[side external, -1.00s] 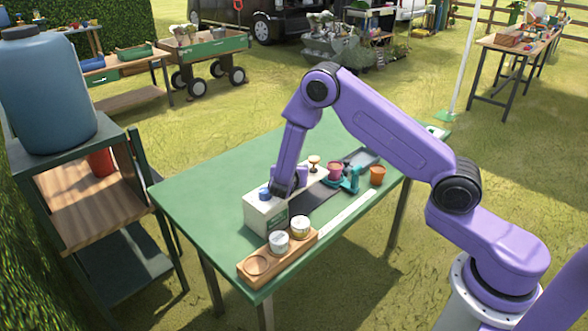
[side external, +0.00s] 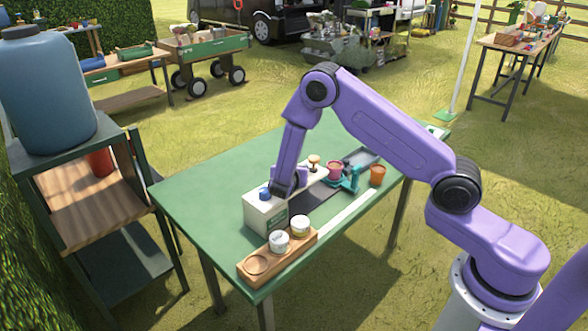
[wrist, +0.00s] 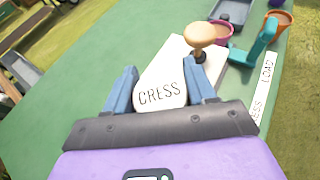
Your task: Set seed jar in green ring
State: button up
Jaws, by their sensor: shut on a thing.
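My gripper (wrist: 162,92) is low over the top of a white box (side external: 265,213) on the green table, with its blue fingers on both sides of a white piece lettered CRESS (wrist: 160,95). The gripper is shut on this piece. I cannot tell whether it is a jar or part of the white box; my gripper hides it in the side view. A wooden rack (side external: 250,278) at the table's front edge holds two light-lidded jars, one whitish (side external: 279,241) and one yellowish (side external: 300,226). Its left round place (side external: 257,264) is empty. I cannot make out a green ring.
A round wooden knob (wrist: 200,35) rises just beyond the fingers. A teal stand (side external: 349,180), a pink pot (side external: 334,169), an orange pot (side external: 377,176) and a grey tray (side external: 362,157) are farther right. The table's left side (side external: 205,190) is clear.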

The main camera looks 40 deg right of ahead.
jog(key=shift+f, duration=0.5)
jog(key=o, duration=0.8)
jog(key=shift+c, duration=0.2)
jog(key=shift+a, duration=0.1)
jog(key=v, duration=1.1)
jog(key=shift+r, duration=0.1)
